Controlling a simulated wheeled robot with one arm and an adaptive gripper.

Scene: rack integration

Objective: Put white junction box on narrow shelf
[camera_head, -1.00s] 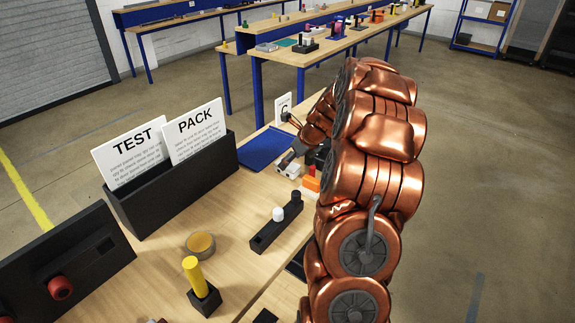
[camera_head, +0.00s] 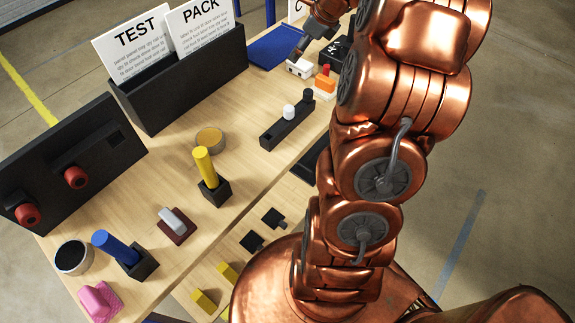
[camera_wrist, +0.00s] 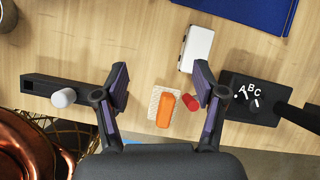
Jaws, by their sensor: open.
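The white junction box (camera_wrist: 197,48) lies on the wooden table (camera_wrist: 60,55), above the right finger's tip in the wrist view. It also shows at the upper right of the table in the head view (camera_head: 299,68). In the head view, my gripper (camera_head: 303,47) is small and partly hidden by my arm, close to the box. A narrow wooden strip (camera_head: 236,262) runs along the table's near edge and seems lower; whether it is the narrow shelf is unclear.
An orange block on a light base (camera_wrist: 163,108) and a red cylinder (camera_wrist: 193,102) sit near the right finger. A black ABC dial box (camera_wrist: 248,100) is right of it. A black holder with a white knob (camera_wrist: 62,97) is left. A blue mat (camera_wrist: 245,10) lies beyond.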

